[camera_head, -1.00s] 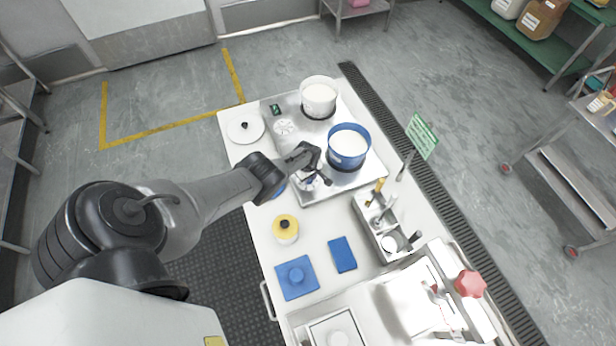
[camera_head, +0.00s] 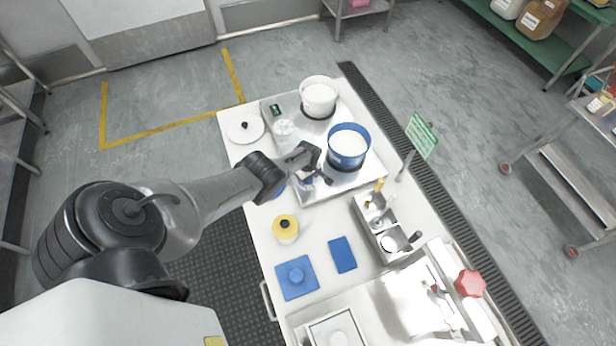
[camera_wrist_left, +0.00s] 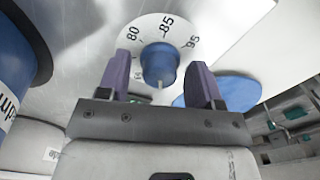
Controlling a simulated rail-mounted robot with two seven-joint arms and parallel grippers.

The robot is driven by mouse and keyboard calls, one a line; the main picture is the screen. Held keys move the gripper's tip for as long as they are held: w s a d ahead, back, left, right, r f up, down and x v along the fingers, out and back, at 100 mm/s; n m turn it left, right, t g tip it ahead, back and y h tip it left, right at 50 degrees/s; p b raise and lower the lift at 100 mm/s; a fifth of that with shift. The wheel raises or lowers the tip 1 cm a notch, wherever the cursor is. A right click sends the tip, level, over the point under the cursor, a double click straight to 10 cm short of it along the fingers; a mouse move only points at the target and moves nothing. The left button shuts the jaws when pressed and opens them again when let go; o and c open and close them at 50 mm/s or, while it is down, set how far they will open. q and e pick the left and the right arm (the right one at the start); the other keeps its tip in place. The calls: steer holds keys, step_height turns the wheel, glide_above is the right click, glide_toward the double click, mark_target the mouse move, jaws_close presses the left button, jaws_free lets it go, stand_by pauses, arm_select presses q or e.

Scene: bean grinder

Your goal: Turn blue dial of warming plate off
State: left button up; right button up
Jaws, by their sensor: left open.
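The warming plate (camera_head: 335,184) is a metal unit on the white table, with a white pot (camera_head: 318,98) and a blue pot (camera_head: 347,150) on it. My left gripper (camera_head: 318,178) is at its front corner, over the dial, which it largely hides in the head view. In the left wrist view the blue dial (camera_wrist_left: 159,65) sits on a white disc (camera_wrist_left: 185,27) marked 80, 85, 95. The open fingers (camera_wrist_left: 163,82) stand on either side of the dial, with gaps visible. My right gripper is not in view.
A white dial (camera_head: 284,128) is on the plate's other front part.

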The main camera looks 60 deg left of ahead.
arm_select(q)
step_height(320, 180, up, 14)
steer(key=p, duration=1.1)
steer(key=shift+f, duration=0.1)
